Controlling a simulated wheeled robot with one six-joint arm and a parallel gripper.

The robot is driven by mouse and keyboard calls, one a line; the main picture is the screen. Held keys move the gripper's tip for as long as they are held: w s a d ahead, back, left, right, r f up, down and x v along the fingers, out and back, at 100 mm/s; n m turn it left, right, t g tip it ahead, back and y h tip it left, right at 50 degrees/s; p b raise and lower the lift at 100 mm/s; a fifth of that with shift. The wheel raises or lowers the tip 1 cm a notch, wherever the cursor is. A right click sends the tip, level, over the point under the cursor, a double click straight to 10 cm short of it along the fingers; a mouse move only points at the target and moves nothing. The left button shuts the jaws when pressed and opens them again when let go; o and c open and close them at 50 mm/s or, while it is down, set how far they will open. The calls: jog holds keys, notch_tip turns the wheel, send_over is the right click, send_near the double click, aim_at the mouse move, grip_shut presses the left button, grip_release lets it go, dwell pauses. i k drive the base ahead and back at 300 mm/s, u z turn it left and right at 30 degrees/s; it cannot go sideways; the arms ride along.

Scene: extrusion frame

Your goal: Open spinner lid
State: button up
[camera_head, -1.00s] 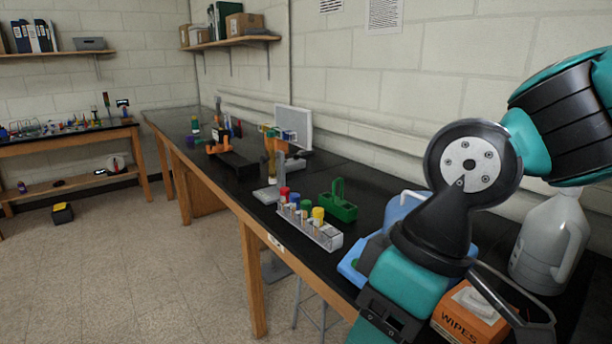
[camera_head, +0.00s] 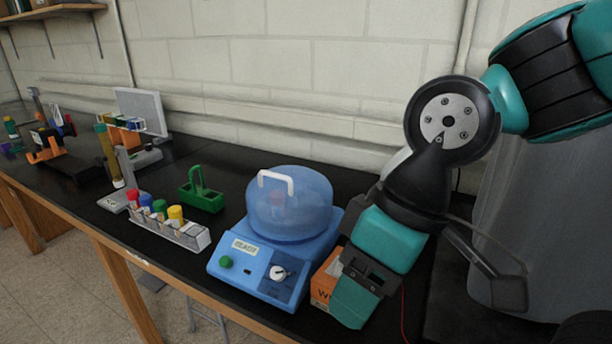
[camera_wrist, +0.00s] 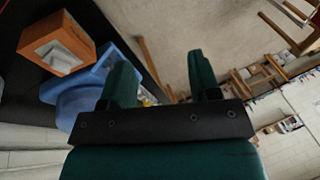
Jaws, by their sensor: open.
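The spinner (camera_head: 262,262) is a blue box with a green button and a dial on its front, standing on the black bench. Its translucent blue domed lid (camera_head: 305,212) is down on the base, with a white handle (camera_head: 276,180) on its left side. Part of the blue spinner also shows in the wrist view (camera_wrist: 82,97). My gripper (camera_wrist: 162,72) is open and empty in the wrist view, with two green fingers apart. In the head view my arm's end hangs to the right of the spinner, apart from the lid; the fingertips are not clear there.
An orange wipes box (camera_head: 324,285) stands right of the spinner, partly behind my arm. A rack of capped tubes (camera_head: 170,228) and a green carrier (camera_head: 203,196) are to the left. Bare bench lies behind the spinner.

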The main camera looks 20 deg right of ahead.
aim_at(311, 186)
jog(key=z, duration=0.2)
jog(key=k, duration=0.45)
jog(key=u, duration=1)
jog(key=i, duration=1.2)
jog(key=z, duration=0.6)
